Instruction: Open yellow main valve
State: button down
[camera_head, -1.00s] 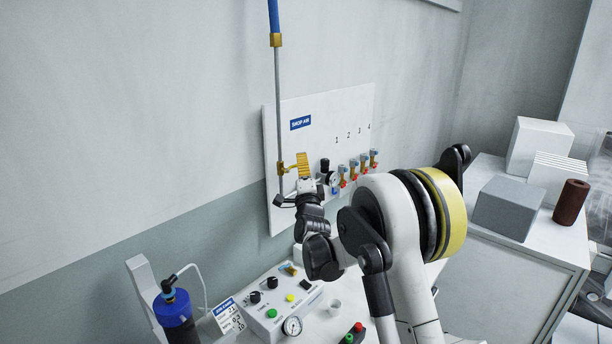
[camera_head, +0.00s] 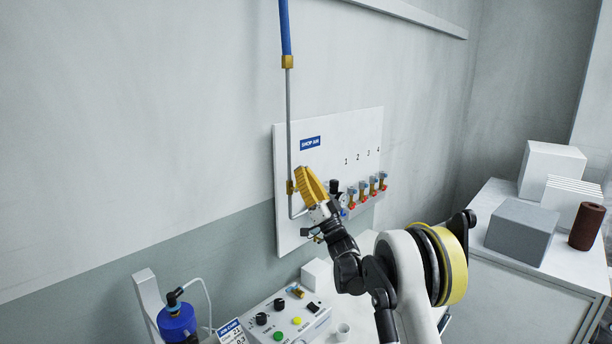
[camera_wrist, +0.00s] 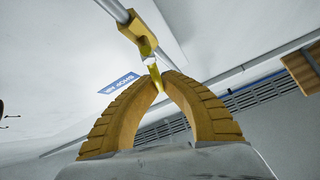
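The yellow main valve (camera_head: 290,187) sits on the grey vertical pipe at the left of the white shop-air panel. In the wrist view its brass body (camera_wrist: 138,34) is at the top, with a short yellow handle (camera_wrist: 154,72) pointing down from it. My gripper (camera_head: 302,172) has yellow ribbed fingers and is close beside the valve on its right. In the wrist view my gripper (camera_wrist: 160,78) has its fingertips drawn together, with the handle between them. The handle's far end is partly hidden by the fingers. In the head view the fingers hide the handle.
Below is a control box (camera_head: 290,318) with knobs and buttons. A blue canister (camera_head: 177,322) stands at lower left, and boxes (camera_head: 522,230) on a cabinet at right.

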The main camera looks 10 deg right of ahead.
jog(key=shift+s+a+r+n+g+y, duration=0.15)
jog(key=shift+a+n+g+y, duration=0.1)
jog(key=shift+n+g+y, duration=1)
jog(key=shift+s+a+f+n+g+y, duration=0.15)
jog(key=shift+n+g+y, duration=0.7)
jog(key=shift+n, duration=0.85)
jog(key=shift+s+a+r+n+g+y, duration=0.25)
jog(key=shift+n+g+y, duration=0.55)
jog(key=shift+n+y, duration=0.6)
jog(key=shift+a+f, duration=0.1)
jog(key=c, duration=1.6)
grip_release()
jog(key=shift+n, duration=0.25)
jog(key=shift+o, duration=0.2)
jog(key=v, duration=1.2)
